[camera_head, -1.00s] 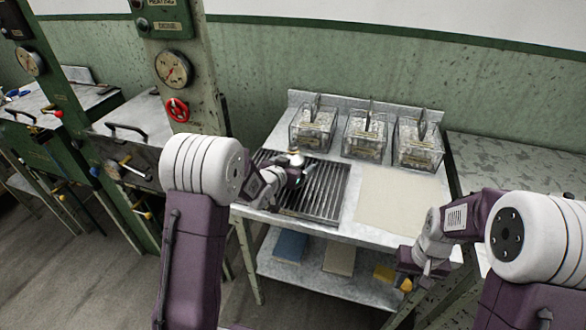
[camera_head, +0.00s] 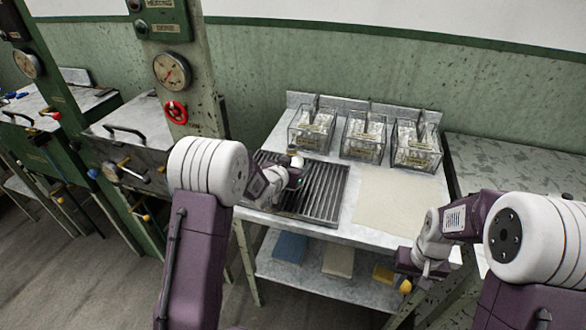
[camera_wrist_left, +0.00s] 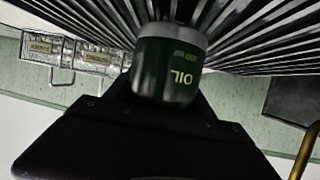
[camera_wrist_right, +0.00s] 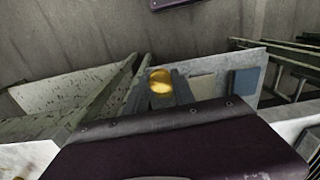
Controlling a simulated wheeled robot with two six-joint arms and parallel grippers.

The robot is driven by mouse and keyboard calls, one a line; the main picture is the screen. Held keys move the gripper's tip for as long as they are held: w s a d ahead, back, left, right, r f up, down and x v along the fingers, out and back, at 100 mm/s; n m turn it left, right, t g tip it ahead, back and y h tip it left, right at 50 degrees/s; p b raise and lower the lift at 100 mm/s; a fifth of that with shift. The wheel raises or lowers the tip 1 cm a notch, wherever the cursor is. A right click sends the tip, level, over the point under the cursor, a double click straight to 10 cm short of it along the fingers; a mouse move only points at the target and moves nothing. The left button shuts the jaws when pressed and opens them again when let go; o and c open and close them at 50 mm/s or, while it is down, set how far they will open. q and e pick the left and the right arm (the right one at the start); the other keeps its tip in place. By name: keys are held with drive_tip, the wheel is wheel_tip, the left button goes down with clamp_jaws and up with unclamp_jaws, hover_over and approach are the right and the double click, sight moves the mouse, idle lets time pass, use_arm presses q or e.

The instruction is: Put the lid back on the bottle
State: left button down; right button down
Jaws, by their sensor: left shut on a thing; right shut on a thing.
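A dark green bottle (camera_wrist_left: 170,70) with a grey band and the label OIL fills the middle of the left wrist view. My left gripper (camera_head: 296,179) is shut on it over the slatted rack; the bottle's pale top (camera_head: 296,161) shows just above the gripper in the head view. Whether its base touches the slats is hidden. My right gripper (camera_head: 409,275) is shut on a round gold-yellow lid (camera_wrist_right: 160,82), held low in front of the table's right side. The lid also shows in the head view (camera_head: 406,286), well apart from the bottle.
The slatted rack (camera_head: 325,195) is set in the metal table beside a bare beige mat (camera_head: 390,204). Three clear boxes (camera_head: 364,135) line the table's back. The lower shelf (camera_head: 310,279) holds blue, beige and yellow blocks. Green machinery (camera_head: 172,72) stands at left.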

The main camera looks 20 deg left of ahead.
sight(296, 154)
use_arm(q)
drive_tip(key=shift+r, duration=0.25)
